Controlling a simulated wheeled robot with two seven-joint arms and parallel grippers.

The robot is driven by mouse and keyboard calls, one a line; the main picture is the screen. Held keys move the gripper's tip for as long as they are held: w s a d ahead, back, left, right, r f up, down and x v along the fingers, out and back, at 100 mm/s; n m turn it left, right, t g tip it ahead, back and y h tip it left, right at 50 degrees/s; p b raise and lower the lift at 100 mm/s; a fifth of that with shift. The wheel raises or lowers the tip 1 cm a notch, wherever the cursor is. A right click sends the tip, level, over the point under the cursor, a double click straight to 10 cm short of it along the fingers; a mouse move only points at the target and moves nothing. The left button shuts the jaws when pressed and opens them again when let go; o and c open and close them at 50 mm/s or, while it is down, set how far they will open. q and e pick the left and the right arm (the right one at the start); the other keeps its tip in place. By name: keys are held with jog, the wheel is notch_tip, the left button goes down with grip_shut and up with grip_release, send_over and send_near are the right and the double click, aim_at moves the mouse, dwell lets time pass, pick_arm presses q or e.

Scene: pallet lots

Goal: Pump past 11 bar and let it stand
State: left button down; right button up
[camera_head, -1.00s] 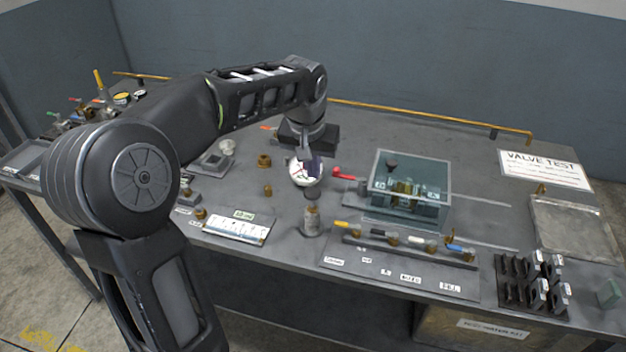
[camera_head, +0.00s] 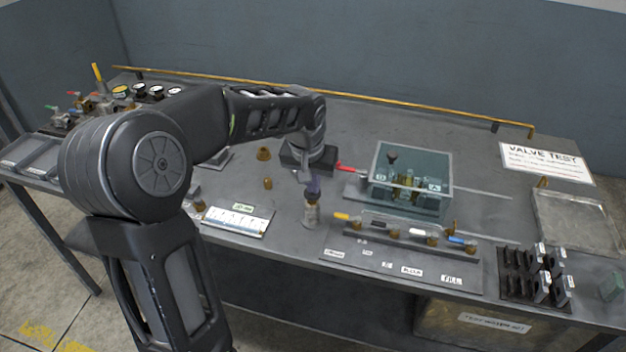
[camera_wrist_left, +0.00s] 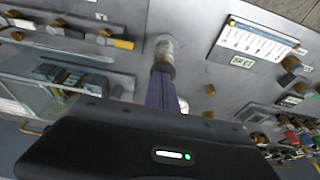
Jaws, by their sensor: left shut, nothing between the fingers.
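My left gripper (camera_head: 313,188) is shut and empty. Its purple-grey fingers point down at the top of a short, pale post with a dark collar (camera_head: 311,212). The wrist view shows the fingertips (camera_wrist_left: 163,76) at the collar of this post (camera_wrist_left: 165,50); I cannot tell whether they touch. No dial face can be read; a pale rounded edge shows behind the fingers in the wrist view. A red-handled lever (camera_head: 348,168) sticks out left of the clear tank (camera_head: 412,158). My right gripper is not in view.
A rack of coloured-handled valves (camera_head: 405,235) stands right of the post, a white scale card (camera_head: 238,220) to its left. Loose brass fittings (camera_head: 264,154) lie behind. A dark slotted holder (camera_head: 535,278) stands at right. The back middle of the bench is clear.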

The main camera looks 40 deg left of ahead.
pick_arm(q)
jog(key=shift+s+f, duration=0.15)
jog(key=shift+f, duration=0.35)
jog(key=shift+r+p, duration=0.5)
notch_tip(320, 180, up, 5)
jog(key=p, duration=0.3)
jog(key=shift+f, duration=0.2)
jog(key=shift+s+d+r+b, duration=0.15)
jog(key=shift+r+b, duration=0.3)
jog(key=shift+b, duration=0.2)
jog(key=v, duration=0.8)
jog(key=shift+b, duration=0.45)
